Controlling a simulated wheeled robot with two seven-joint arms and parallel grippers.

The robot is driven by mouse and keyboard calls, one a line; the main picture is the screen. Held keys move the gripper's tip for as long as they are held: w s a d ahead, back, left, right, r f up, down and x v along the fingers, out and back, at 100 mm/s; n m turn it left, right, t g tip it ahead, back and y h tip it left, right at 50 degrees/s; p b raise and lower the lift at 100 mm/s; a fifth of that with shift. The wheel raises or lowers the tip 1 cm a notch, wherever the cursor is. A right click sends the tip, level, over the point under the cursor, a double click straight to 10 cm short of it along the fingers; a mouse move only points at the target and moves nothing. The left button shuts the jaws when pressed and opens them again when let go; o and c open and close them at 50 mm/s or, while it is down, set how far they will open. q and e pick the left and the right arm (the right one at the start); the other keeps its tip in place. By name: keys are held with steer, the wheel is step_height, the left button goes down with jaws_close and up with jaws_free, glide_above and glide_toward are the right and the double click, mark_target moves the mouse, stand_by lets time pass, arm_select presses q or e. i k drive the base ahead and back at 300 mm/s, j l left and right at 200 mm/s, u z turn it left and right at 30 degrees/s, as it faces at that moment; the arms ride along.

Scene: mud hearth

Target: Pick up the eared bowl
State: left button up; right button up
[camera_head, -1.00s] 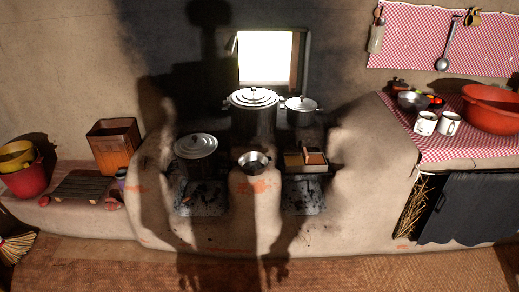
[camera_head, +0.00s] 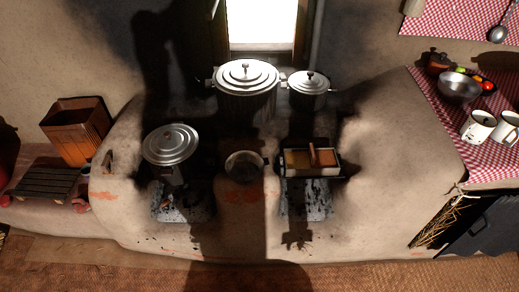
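A small metal bowl (camera_head: 245,166), with what looks like a small ear at its right rim, sits on the front middle of the mud hearth (camera_head: 400,130). It is the likely eared bowl and lies in my shadow, so its details are dim. It stands between a lidded pot (camera_head: 171,144) on the left and a rectangular tin (camera_head: 311,172) on the right. Neither of my grippers is in view.
A large lidded pot (camera_head: 247,80) and a smaller one (camera_head: 308,82) stand behind the bowl. A wider metal bowl (camera_head: 460,88) and white mugs (camera_head: 478,126) are on the checked cloth at right. The floor in front is clear.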

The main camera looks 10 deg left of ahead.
mark_target(245, 167)
steer(key=i+l+u, duration=0.15)
steer(key=i+l, duration=0.15)
steer(key=i, duration=0.15)
steer(key=i+l+u, duration=0.15)
steer(key=i+l, duration=0.2)
steer(key=i, duration=0.05)
